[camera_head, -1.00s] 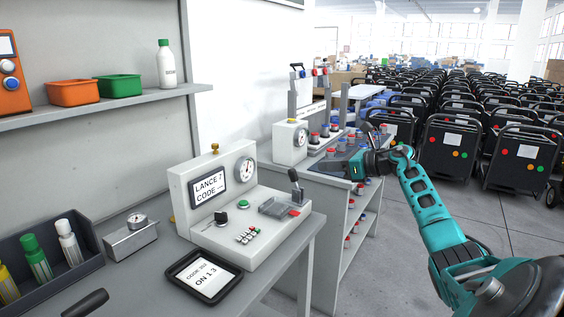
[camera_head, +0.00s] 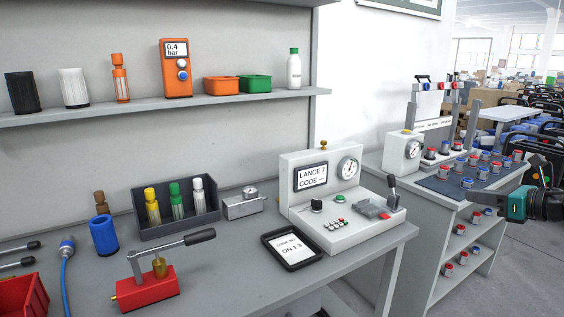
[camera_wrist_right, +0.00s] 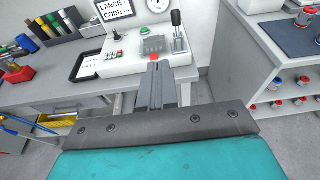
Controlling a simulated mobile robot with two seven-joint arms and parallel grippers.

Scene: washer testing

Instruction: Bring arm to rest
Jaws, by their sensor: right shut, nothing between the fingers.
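My right gripper (camera_head: 514,206) is at the right edge of the head view, in front of the shelf unit on the right, with its teal body and dark wrist showing. In the right wrist view its two grey fingers (camera_wrist_right: 158,72) are together and hold nothing. They point toward the white test panel, and open air lies around them. The white test panel (camera_head: 340,232) stands on the workbench and its screen reads "LANCE 7 CODE". My left gripper is not in view.
The grey workbench (camera_head: 222,285) holds a black tablet (camera_head: 291,249), a red clamp fixture (camera_head: 148,290) and a dark bin (camera_head: 150,236) of coloured nozzles. A shelf (camera_head: 130,112) runs above. A second stand with a dark mat (camera_head: 437,180) and several red and blue caps is at the right.

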